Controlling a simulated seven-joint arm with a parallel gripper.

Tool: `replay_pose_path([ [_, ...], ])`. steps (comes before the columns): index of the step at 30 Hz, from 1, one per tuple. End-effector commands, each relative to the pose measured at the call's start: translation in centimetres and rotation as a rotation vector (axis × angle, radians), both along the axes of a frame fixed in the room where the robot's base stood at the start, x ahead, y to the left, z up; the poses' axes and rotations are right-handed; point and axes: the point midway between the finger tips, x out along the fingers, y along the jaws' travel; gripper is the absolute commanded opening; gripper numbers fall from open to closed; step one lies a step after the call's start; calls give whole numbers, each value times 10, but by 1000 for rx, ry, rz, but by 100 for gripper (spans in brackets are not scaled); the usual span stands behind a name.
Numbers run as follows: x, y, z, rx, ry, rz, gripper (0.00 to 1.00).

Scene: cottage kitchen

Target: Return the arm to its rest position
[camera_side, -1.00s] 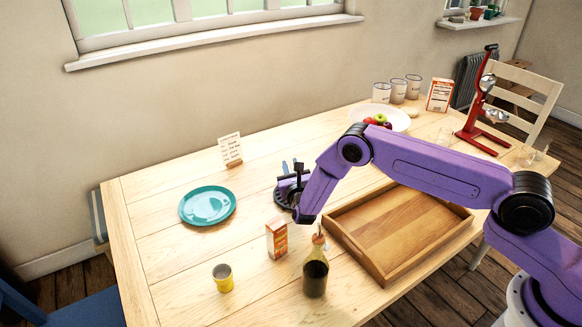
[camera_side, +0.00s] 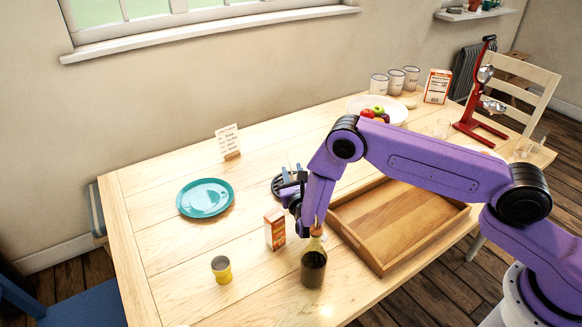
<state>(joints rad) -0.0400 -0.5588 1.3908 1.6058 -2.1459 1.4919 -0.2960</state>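My purple arm reaches in from the right over the table, bent at the elbow. My gripper (camera_side: 293,176) is at its far end, above the middle of the table. Its two small fingers appear apart, with nothing seen between them.
Close by are an orange-and-white carton (camera_side: 274,229), a dark bottle (camera_side: 313,267) and a wooden tray (camera_side: 447,226). A yellow tin (camera_side: 221,269), teal plate (camera_side: 205,198) and note card (camera_side: 228,142) stand left. A fruit plate (camera_side: 396,108), mugs (camera_side: 395,80) and red stand (camera_side: 474,112) are behind.

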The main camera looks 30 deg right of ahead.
Motion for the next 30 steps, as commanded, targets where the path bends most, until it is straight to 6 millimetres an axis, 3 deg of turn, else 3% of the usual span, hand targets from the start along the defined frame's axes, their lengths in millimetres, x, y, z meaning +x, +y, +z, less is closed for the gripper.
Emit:
replay_pose_path([
  [17, -1, 0, 3, 6, 2, -8, 32],
  [24, 9, -5, 44, 111, 45, -107, 32],
  [30, -27, -25, 92, 320, 52, -283, 32],
])
